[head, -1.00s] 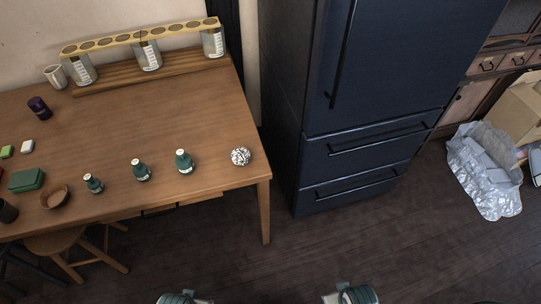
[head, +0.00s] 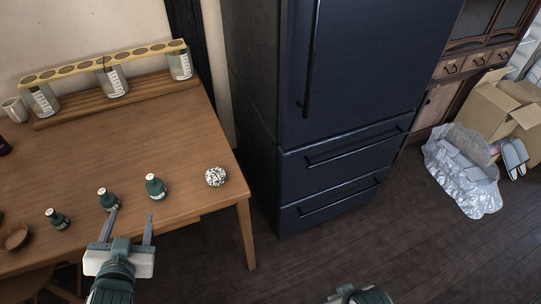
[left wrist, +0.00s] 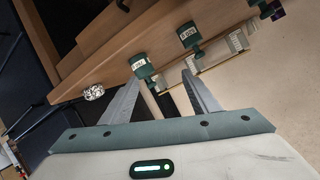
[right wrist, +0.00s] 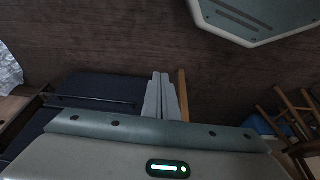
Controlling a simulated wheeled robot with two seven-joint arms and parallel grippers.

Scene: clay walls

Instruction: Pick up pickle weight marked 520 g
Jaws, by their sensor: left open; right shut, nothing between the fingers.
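In the left wrist view the right one (left wrist: 144,67) and middle one (left wrist: 188,36) show beyond my fingertips. Their labels are too small to read surely, so I cannot tell which is 520 g. My left gripper (head: 131,214) is open and empty, just in front of the middle and right weights. My right gripper (right wrist: 162,78) is shut and empty, away from the table over the floor.
A black-and-white patterned ball (head: 215,176) sits right of the weights. A wooden bowl (head: 14,238) is at the left. A rack with glass jars (head: 112,82) stands at the back. A dark fridge (head: 345,70) stands right of the table (head: 150,130).

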